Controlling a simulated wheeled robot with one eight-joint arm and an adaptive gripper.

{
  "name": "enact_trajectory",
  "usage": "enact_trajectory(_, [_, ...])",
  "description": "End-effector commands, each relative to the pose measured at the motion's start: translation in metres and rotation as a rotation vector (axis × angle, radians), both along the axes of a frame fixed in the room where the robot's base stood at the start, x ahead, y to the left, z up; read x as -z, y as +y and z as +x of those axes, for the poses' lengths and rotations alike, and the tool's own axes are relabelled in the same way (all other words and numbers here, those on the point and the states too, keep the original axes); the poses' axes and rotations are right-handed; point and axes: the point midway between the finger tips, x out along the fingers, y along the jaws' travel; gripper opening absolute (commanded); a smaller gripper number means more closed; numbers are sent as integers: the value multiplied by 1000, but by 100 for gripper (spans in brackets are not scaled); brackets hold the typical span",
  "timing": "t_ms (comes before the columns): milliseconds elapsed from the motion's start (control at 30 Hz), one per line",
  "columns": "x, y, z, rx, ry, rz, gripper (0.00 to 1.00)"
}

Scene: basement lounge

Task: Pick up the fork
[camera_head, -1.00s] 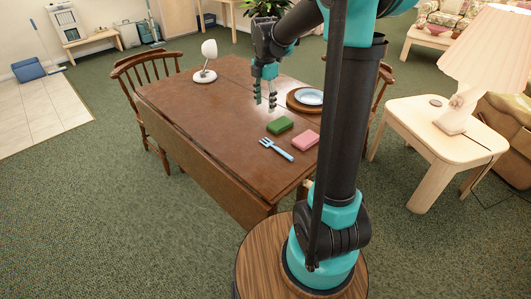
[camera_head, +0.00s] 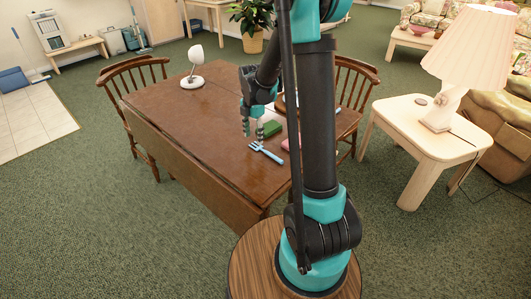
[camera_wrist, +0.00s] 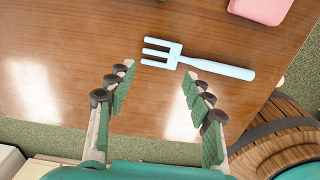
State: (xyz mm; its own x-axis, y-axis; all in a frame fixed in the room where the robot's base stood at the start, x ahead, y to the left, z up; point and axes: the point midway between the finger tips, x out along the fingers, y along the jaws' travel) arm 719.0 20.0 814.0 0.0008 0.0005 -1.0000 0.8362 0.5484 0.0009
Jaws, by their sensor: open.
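A light blue fork (camera_head: 266,152) lies on the brown wooden table (camera_head: 190,125), near its front right edge. In the wrist view the fork (camera_wrist: 205,63) lies flat, tines to the left and handle to the right. My gripper (camera_head: 253,137) is above the table just behind the fork's tined end. In the wrist view my gripper (camera_wrist: 157,75) is open and empty. Its fingertips point toward the fork, with the tines and neck ahead of the gap.
A green sponge (camera_head: 271,128) and a pink sponge (camera_wrist: 262,8) lie close to the fork. A white lamp (camera_head: 193,75) stands at the table's far left. Chairs flank the table.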

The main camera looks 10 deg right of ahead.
Motion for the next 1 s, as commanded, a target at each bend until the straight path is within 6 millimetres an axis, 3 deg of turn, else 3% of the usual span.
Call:
enact_trajectory(300, [38,1,1,0,0,0,52])
enact_trajectory(567, [41,1,1,0,0,0,52])
enact_trajectory(800, [41,1,1,0,0,0,26])
enact_trajectory(1000, [41,1,1,0,0,0,24])
